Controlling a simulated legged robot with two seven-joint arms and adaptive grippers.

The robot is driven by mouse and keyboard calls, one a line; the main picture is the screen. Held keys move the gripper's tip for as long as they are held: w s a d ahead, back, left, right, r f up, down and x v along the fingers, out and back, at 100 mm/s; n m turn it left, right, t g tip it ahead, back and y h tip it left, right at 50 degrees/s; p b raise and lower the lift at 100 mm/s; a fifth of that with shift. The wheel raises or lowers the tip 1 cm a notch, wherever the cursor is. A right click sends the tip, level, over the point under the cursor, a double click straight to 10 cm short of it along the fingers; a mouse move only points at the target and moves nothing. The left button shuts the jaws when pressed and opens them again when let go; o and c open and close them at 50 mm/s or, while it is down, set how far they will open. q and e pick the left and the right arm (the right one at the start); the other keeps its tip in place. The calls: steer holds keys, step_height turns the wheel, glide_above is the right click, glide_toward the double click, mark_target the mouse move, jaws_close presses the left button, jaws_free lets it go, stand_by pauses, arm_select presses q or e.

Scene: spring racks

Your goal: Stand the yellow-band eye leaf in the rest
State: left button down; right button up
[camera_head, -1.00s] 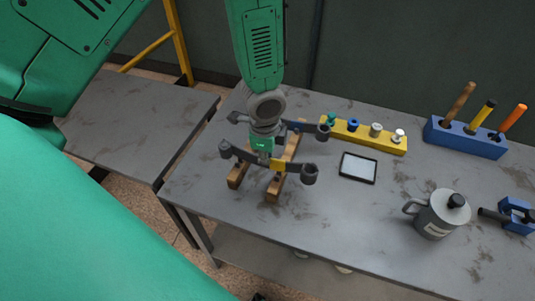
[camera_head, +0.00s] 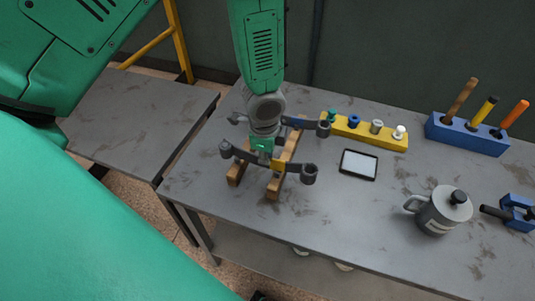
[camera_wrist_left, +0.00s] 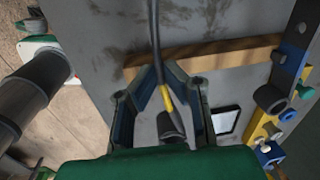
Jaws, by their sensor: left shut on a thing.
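The yellow-band eye leaf is a dark bar with a round eye (camera_head: 309,174) at its right end and another at its left, and a yellow band (camera_head: 278,165) right of its middle. My left gripper (camera_head: 264,157) is shut on it near the middle, pointing down. In the left wrist view the leaf's yellow band (camera_wrist_left: 167,98) shows between the fingers. The wooden rest, two parallel rails (camera_head: 273,187), lies right below; one rail also shows in the left wrist view (camera_wrist_left: 215,53). The leaf is level across the rails; I cannot tell whether it touches them. My right gripper is not in view.
A blue-band leaf (camera_head: 297,123) lies across the rails' far end. The front of the table is clear.

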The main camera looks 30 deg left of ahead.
arm_select(q)
steer(key=shift+f+b, duration=0.3)
steer(key=shift+f, duration=0.55)
stand_by(0.9)
steer(key=c, duration=1.6)
jaws_free()
steer(key=shift+o, duration=0.5)
steer(key=o, duration=0.7)
step_height(320, 180, up, 6)
steer(key=p, duration=0.5)
steer(key=shift+f, duration=0.2)
steer(key=shift+r+p, duration=0.85)
steer(key=shift+r, duration=0.35)
